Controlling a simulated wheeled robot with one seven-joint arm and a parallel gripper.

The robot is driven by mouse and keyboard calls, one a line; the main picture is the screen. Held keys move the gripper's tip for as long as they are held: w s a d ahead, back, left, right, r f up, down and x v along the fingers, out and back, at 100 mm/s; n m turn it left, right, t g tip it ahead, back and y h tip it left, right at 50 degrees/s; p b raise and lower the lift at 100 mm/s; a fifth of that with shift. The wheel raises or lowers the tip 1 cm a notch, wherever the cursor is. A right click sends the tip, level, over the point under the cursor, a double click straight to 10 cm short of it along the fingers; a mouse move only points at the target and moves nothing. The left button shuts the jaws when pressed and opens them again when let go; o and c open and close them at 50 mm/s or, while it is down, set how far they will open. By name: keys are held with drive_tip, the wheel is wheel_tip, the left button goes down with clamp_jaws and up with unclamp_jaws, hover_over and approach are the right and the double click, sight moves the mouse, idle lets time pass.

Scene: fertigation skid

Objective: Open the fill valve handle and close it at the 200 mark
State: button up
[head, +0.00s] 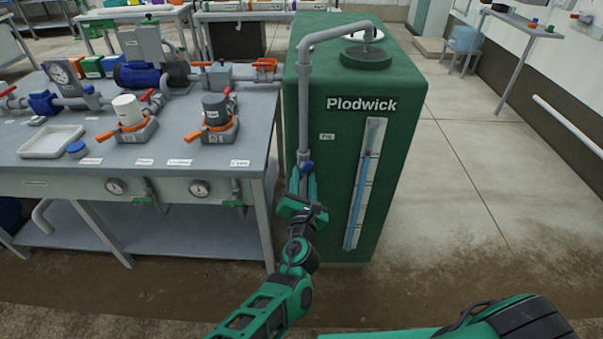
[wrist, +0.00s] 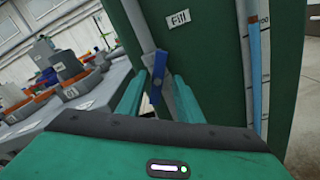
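The green Plodwick tank (head: 400,180) has a grey fill pipe (head: 304,110) down its front left edge. The blue fill valve handle (head: 307,166) sits low on this pipe. In the wrist view the handle (wrist: 158,75) stands near upright, below the Fill label (wrist: 179,19). My gripper (head: 303,178) is open, its two green fingers on either side of the handle, with gaps visible; contact is not clear. The sight gauge (head: 374,135) on the tank front shows a blue column rising most of its height. Its numbers are too small to read in the head view.
A grey bench (head: 235,165) with pumps, valves and orange-rimmed fittings stands close on the left of the tank. Pressure gauges (head: 200,188) and green-handled valves sit along its front. The concrete floor (head: 470,200) to the right is clear.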

drive_tip(key=shift+w, duration=0.3)
drive_tip(key=shift+a, duration=0.1)
drive_tip(key=shift+a, duration=0.1)
clamp_jaws()
drive_tip(key=shift+f, duration=0.1)
drive_tip(key=m, duration=0.5)
drive_tip(key=shift+s+m, duration=0.1)
drive_tip(key=shift+m, duration=0.3)
drive_tip(key=m, duration=0.6)
drive_tip(key=shift+m, duration=0.3)
